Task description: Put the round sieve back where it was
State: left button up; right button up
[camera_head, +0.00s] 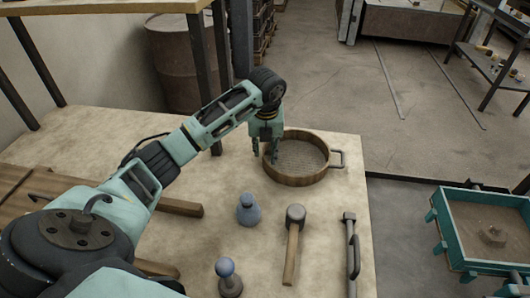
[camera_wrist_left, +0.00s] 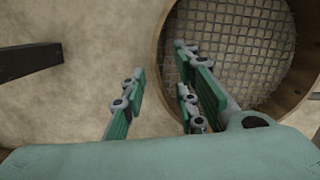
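The round sieve (camera_head: 300,181) has a brown wooden rim, a wire mesh and a metal handle on its right. It appears to rest flat on the work table (camera_head: 335,225), near the far right corner. My left gripper (camera_head: 264,152) points down at the sieve's left rim. In the left wrist view, the gripper (camera_wrist_left: 163,72) has its fingers apart. One finger is outside the rim and the others reach over the mesh (camera_wrist_left: 235,45). The rim lies between them, with no clear grip on it. My right gripper is not in view.
A blue-grey bottle-shaped piece (camera_head: 248,211), a mallet (camera_head: 292,240), a round-knobbed tool (camera_head: 228,278) and a metal tool (camera_head: 351,250) lie in front of the sieve. A teal-framed sand box (camera_head: 450,243) stands at the right, beyond the table edge. Wooden pieces (camera_head: 181,207) lie left.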

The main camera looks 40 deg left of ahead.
pick_arm(q)
notch_tip(320, 180, up, 10)
jog(key=s+d, duration=0.1)
jog(key=shift+r+b, duration=0.2)
jog(key=shift+b, duration=0.25)
jog(key=shift+s, duration=0.1)
